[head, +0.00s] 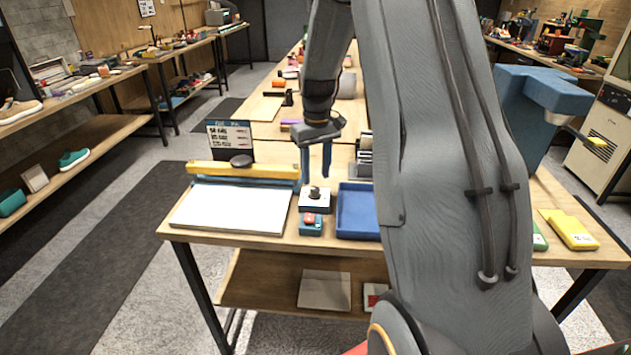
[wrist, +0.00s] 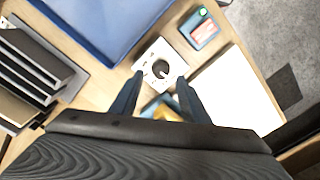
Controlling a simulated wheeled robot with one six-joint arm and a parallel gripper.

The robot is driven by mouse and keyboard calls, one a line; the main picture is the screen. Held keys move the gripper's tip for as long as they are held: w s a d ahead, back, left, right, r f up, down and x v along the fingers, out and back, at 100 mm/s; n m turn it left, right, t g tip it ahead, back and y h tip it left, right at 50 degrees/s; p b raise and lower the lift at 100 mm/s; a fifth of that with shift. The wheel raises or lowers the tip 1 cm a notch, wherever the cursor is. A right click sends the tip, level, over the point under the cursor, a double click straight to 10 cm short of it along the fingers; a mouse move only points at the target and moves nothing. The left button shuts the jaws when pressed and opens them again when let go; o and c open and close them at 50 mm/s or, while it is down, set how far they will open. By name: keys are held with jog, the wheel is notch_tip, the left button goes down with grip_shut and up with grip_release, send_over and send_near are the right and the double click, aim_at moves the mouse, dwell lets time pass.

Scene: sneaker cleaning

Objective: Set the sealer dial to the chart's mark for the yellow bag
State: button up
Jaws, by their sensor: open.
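The sealer dial is a dark knob (head: 315,191) on a white box (head: 306,202) beside the sealer. The knob (wrist: 161,69) also shows in the wrist view, with a dark pointer whose exact mark is too small to read. My gripper (head: 316,176) is open just above the knob, with one finger on either side in the picture; I cannot tell whether it touches. The sealer has a yellow bar (head: 240,170) and a white bed (head: 232,206). The chart (head: 230,137) stands behind it, its rows too small to read. A yellow bag (head: 570,229) lies at the table's right.
A blue tray (head: 357,232) lies right of the dial box. A small blue device with a red face (head: 311,225) sits in front of it. Dark upright slots (head: 365,155) stand behind the tray. A green item (head: 539,240) lies beside the yellow bag.

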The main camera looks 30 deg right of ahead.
aim_at(315, 188)
jog(key=shift+a+f+p, duration=0.15)
jog(key=shift+f+p, duration=0.35)
jog(key=shift+f, duration=1.8)
jog(key=c, duration=1.1)
jog(key=shift+o, duration=0.2)
jog(key=shift+s, duration=0.1)
